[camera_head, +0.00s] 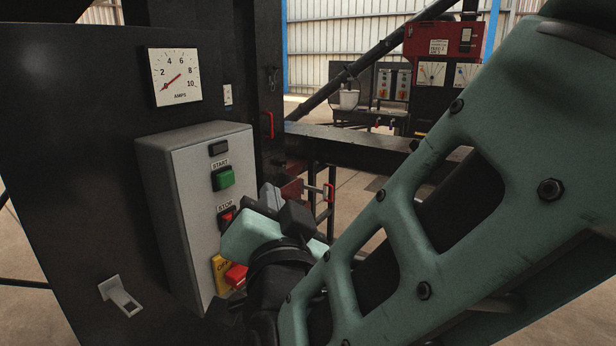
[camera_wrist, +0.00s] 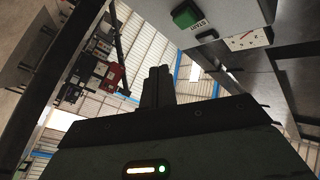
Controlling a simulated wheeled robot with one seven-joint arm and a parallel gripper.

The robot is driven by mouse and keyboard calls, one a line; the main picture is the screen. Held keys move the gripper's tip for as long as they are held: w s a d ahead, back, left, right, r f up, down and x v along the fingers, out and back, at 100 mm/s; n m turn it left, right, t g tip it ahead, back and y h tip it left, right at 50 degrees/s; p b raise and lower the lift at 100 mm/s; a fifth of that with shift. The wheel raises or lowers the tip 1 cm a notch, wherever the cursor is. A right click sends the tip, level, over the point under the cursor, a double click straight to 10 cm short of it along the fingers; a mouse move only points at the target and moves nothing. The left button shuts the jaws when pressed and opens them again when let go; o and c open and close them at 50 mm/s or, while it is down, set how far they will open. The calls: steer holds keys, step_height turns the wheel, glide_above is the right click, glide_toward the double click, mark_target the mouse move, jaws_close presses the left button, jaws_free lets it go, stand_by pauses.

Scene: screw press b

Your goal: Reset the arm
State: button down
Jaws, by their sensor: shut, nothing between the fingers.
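My gripper (camera_wrist: 158,73) stands up in the middle of the wrist view, its two dark fingers together with nothing between them. In the head view my green arm crosses the right side, and its end is in front of the lower right part of a grey control box (camera_head: 190,165). The box has a green START button (camera_head: 223,178), a red STOP button partly hidden by my arm, and a red knob (camera_head: 236,276) on a yellow plate. The START button (camera_wrist: 186,14) also shows at the top of the wrist view, apart from the fingers.
An ammeter (camera_head: 174,77) with its needle low is on the dark panel (camera_head: 60,150) above the box. A small lever switch (camera_head: 122,296) is at lower left. A dark beam (camera_head: 345,137) runs behind my arm. A red machine (camera_head: 440,45) stands farther back.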

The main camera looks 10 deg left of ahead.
steer(key=s+d+f+n+g, duration=0.4)
steer(key=d+f+n+g, duration=0.4)
steer(key=g, duration=0.4)
steer(key=s+d+f+n+g+h, duration=0.1)
steer(key=s+d+f+g+h, duration=0.1)
steer(key=d, duration=0.4)
steer(key=s+d+f+g+h, duration=0.2)
steer(key=s+d, duration=0.3)
steer(key=d, duration=0.1)
steer(key=s+d+f+n+g+h+p, duration=0.1)
steer(key=s+d+g+h, duration=0.1)
steer(key=s+d, duration=0.2)
steer(key=d, duration=0.2)
steer(key=shift+d+f+n+h, duration=0.3)
steer(key=shift+f+h, duration=0.1)
